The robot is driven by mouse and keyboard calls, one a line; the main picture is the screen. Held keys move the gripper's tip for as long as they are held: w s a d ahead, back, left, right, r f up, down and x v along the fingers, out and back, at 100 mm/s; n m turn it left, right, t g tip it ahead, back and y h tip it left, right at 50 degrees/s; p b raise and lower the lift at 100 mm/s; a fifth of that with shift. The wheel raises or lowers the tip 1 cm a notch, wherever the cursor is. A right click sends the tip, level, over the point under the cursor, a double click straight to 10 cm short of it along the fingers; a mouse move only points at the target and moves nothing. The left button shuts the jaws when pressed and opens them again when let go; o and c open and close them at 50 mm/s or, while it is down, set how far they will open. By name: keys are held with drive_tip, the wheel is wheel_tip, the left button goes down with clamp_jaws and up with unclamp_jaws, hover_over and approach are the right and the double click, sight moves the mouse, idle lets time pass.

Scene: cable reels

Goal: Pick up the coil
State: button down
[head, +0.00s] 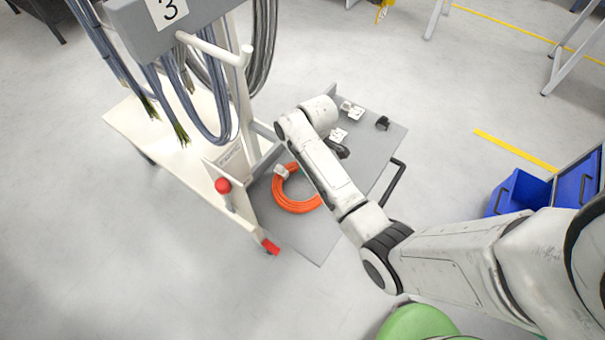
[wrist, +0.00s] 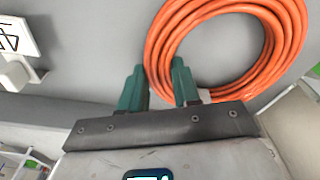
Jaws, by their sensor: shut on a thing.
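The orange coil (head: 289,202) lies on a grey platform beside the white cable stand, partly covered by my arm in the head view. In the wrist view the coil (wrist: 160,45) fills the upper right as a ring of several turns with an open centre. My gripper (wrist: 157,65) has two teal fingers, one on each side of the coil's near left part. It is shut on that part of the ring. In the head view my arm hides the gripper. I cannot tell whether the coil touches the platform.
The grey platform (head: 300,240) also carries small white parts (head: 338,135) and a black part (head: 382,123). A cable stand (head: 235,175) with hanging grey cables and a red knob (head: 223,185) rises at the left. A black handle (head: 393,182) is on the right edge. Blue bins (head: 520,190) stand farther right.

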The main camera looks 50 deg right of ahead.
drive_tip(key=shift+r, duration=0.15)
drive_tip(key=shift+r, duration=0.5)
drive_tip(key=s+a+r+p, duration=0.2)
drive_tip(key=s+a+r, duration=0.3)
drive_tip(key=s+r, duration=0.6)
drive_tip(key=shift+s+r, duration=0.4)
drive_tip(key=shift+s, duration=0.65)
